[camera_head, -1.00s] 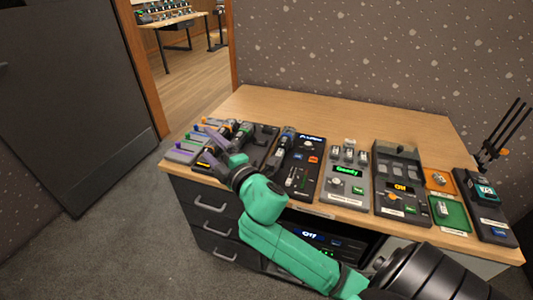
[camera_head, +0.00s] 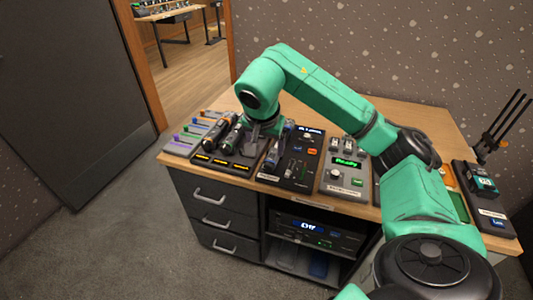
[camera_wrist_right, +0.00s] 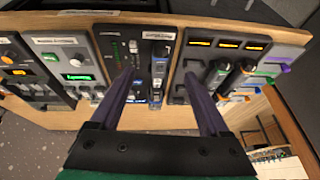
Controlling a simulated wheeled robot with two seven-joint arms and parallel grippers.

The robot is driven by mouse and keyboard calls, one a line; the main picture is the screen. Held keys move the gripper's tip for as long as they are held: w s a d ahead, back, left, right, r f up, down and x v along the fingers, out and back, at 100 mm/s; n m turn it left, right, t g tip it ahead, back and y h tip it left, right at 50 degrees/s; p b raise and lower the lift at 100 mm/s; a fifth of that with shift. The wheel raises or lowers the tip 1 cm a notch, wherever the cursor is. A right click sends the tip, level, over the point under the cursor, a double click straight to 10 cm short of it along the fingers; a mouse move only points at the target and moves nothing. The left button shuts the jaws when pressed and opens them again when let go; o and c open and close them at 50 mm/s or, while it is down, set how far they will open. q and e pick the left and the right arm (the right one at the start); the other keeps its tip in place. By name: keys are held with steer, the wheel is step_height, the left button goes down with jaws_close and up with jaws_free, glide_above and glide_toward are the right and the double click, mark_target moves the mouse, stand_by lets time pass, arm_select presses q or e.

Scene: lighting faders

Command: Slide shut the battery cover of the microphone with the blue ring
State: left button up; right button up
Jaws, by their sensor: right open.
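The microphone with the blue ring (camera_head: 278,150) lies lengthwise on the left side of a black mixer panel (camera_head: 300,165). It also shows in the right wrist view (camera_wrist_right: 157,80), between my fingers in the picture. My right gripper (camera_wrist_right: 160,76) is open, with two purple fingers pointing down over the panel. I cannot tell how high its tips are above the microphone. In the head view the right gripper (camera_head: 264,130) is beside the microphone's far end and partly hides it. The battery cover is too small to make out. My left gripper is not in view.
Left of the panel, a dark dock (camera_head: 228,165) holds two other microphones, one with an orange end (camera_head: 216,132). A fader panel (camera_head: 188,138) stands at the far left. A grey "Ready" box (camera_head: 343,178) is on the right. The desk behind is bare.

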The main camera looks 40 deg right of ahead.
mark_target(274, 153)
steer(key=x, duration=1.3)
steer(key=shift+w+f, duration=0.1)
steer(key=shift+f, duration=0.3)
jaws_close()
steer(key=shift+w+d+r, duration=0.1)
steer(key=shift+w+d, duration=0.45)
steer(key=shift+d, duration=0.25)
steer(key=shift+w+d, duration=0.6)
steer(key=shift+d, duration=0.2)
steer(key=shift+w+d, duration=0.55)
steer(key=shift+d, duration=0.3)
jaws_free()
